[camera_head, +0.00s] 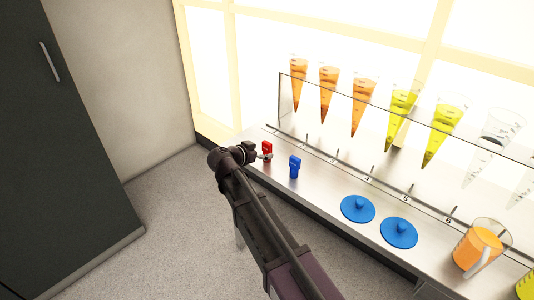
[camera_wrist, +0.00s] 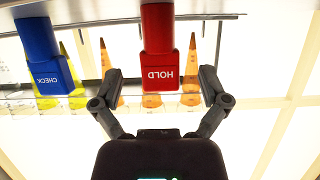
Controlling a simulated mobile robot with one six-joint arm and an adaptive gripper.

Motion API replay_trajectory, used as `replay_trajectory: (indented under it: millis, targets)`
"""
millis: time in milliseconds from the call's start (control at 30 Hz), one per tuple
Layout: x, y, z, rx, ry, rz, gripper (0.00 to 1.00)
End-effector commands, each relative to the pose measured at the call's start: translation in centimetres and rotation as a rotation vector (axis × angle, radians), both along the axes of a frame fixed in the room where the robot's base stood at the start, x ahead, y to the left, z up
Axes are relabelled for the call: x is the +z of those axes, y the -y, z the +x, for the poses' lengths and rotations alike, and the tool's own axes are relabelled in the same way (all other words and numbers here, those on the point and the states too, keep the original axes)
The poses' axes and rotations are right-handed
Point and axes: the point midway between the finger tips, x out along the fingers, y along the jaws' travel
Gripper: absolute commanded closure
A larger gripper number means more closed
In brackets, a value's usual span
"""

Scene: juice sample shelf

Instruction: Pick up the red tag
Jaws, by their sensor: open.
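The red tag (camera_head: 266,148) stands near the left end of the metal shelf, close to its front edge. My gripper (camera_head: 262,156) is at the tag, on its near side. In the wrist view the red tag (camera_wrist: 158,65) reads HOLD, appears upside down, and lies between the two open fingers of my gripper (camera_wrist: 160,88). A gap shows on both sides, so the fingers look apart from it. The blue tag (camera_head: 295,167) stands just right of the red one; it also shows in the wrist view (camera_wrist: 44,62), reading CHECK.
A clear rack holds several cone-shaped flasks of orange (camera_head: 329,88) and yellow (camera_head: 401,102) juice along the back. Two blue lids (camera_head: 357,210) (camera_head: 399,234) and an orange jug (camera_head: 475,250) stand further right. A dark cabinet (camera_head: 60,130) is at the left.

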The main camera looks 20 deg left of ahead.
Motion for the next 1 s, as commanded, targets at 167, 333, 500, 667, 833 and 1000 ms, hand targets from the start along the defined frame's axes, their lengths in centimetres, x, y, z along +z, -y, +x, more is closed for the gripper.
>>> replay_trajectory:
  millis: [167,333,500,667,833,1000]
  targets:
    - [-1.0,0.7,1.8,-0.001,0.000,0.001,0.06]
    - [-1.2,1.0,2.5,0.000,0.000,0.001,0.06]
    - [-1.1,1.0,2.5,0.000,0.001,0.000,0.06]
    - [-1.1,1.0,2.5,0.001,0.001,0.000,0.06]
    - [-1.1,1.0,2.4,0.001,0.001,0.000,0.06]
    - [-1.1,1.0,2.4,0.001,0.001,0.000,0.47]
